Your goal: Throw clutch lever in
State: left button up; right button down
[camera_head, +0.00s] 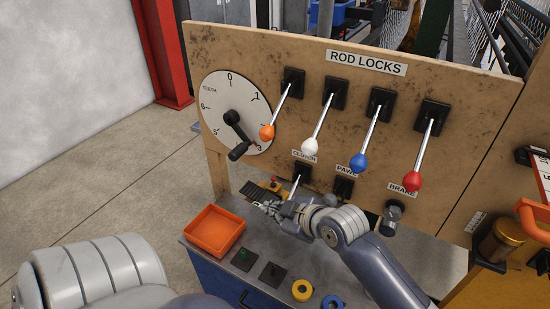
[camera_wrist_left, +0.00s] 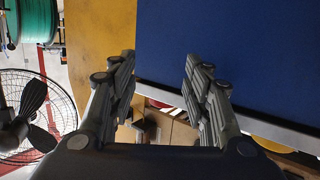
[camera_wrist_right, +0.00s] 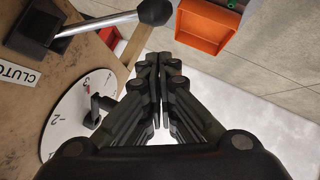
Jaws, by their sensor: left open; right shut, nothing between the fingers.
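The clutch lever has a black base (camera_head: 303,170) under the CLUTCH label (camera_head: 304,155) on the wooden panel. Its metal rod slants down toward my right gripper (camera_head: 268,207), and its end is hard to make out there. In the right wrist view the lever's rod (camera_wrist_right: 95,24) runs from its black base to a dark round knob (camera_wrist_right: 155,12), beyond my right fingertips (camera_wrist_right: 158,60). The right fingers are shut with nothing between them, apart from the knob. My left gripper (camera_wrist_left: 160,62) is open and empty in the left wrist view, and out of the head view.
Rod lock levers with orange (camera_head: 267,132), white (camera_head: 309,147), blue (camera_head: 359,163) and red (camera_head: 412,181) knobs hang above. A TEETH dial (camera_head: 215,95) is at left. An orange tray (camera_head: 214,231) stands on the bench. A fan (camera_wrist_left: 35,110) shows in the left wrist view.

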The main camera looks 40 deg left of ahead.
pick_arm(q)
jog(key=s+a+f+g+y, duration=0.1)
jog(key=s+a+f+g, duration=0.1)
jog(key=f, duration=0.4)
jog(key=s+a+f+g+y, duration=0.1)
jog(key=s+a+f+g, duration=0.15)
jog(key=f, duration=0.35)
jog(key=s+a+f+n+g+y, duration=0.1)
jog(key=s+a+f+g, duration=0.3)
jog(key=s+f, duration=0.4)
jog(key=s+a+f+n+g+y, duration=0.1)
jog(key=s+a+f+g+y, duration=0.2)
jog(key=s+a+f, duration=0.3)
jog(key=s+f+g, duration=0.1)
jog(key=s, duration=0.3)
jog(key=shift+s+f, duration=0.3)
jog(key=shift+f, duration=0.1)
pick_arm(e)
jog(key=shift+a+f, duration=0.1)
jog(key=shift+f, duration=0.3)
pick_arm(q)
jog(key=shift+g, duration=0.25)
pick_arm(e)
jog(key=v, duration=1.2)
jog(key=shift+s+f, duration=0.1)
